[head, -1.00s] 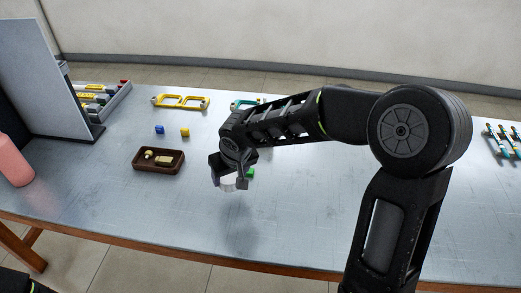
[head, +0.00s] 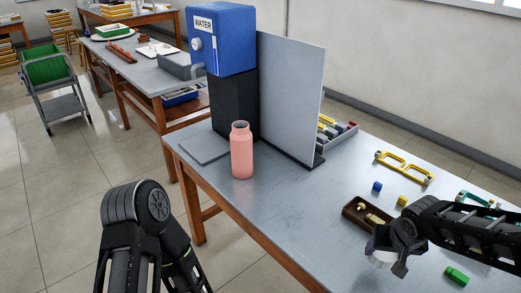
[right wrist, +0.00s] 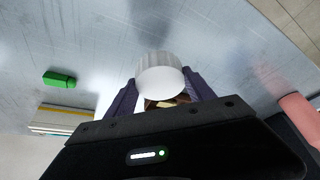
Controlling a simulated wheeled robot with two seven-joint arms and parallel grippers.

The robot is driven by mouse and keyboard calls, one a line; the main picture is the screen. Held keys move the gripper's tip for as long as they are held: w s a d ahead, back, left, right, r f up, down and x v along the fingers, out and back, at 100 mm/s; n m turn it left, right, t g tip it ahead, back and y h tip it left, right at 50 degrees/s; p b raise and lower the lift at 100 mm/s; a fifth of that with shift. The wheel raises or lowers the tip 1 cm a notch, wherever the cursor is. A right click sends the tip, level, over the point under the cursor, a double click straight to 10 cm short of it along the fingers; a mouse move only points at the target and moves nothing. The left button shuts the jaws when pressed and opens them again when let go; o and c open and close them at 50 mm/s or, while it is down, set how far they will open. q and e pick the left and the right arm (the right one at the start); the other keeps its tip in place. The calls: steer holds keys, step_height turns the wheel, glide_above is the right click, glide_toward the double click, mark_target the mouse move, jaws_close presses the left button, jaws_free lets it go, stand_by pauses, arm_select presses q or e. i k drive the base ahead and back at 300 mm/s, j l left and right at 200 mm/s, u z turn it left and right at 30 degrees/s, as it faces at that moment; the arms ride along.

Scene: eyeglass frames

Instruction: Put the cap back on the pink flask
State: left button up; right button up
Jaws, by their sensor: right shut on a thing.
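The pink flask (head: 242,152) stands upright and uncapped near the table's left end in the head view, with its open neck at the top. Part of it also shows at the right edge of the right wrist view (right wrist: 298,112). My right gripper (head: 386,257) is shut on the white cap (head: 379,263) and holds it above the table, well to the right of the flask. In the right wrist view the cap (right wrist: 160,74) sits between the two fingers. My left arm shows at the lower left of the head view, but its gripper is out of sight.
A blue water dispenser (head: 222,42) on a black stand and a grey upright panel (head: 290,95) stand behind the flask. A brown tray (head: 350,212), small blocks and yellow frames (head: 404,168) lie to the right. The tabletop before the flask is clear.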

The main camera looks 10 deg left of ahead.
mark_target(241, 138)
steer(key=i+j, duration=0.1)
steer(key=j, duration=0.35)
steer(key=i+j, duration=0.15)
steer(key=j, duration=0.3)
steer(key=i+j, duration=0.1)
steer(key=j, duration=0.35)
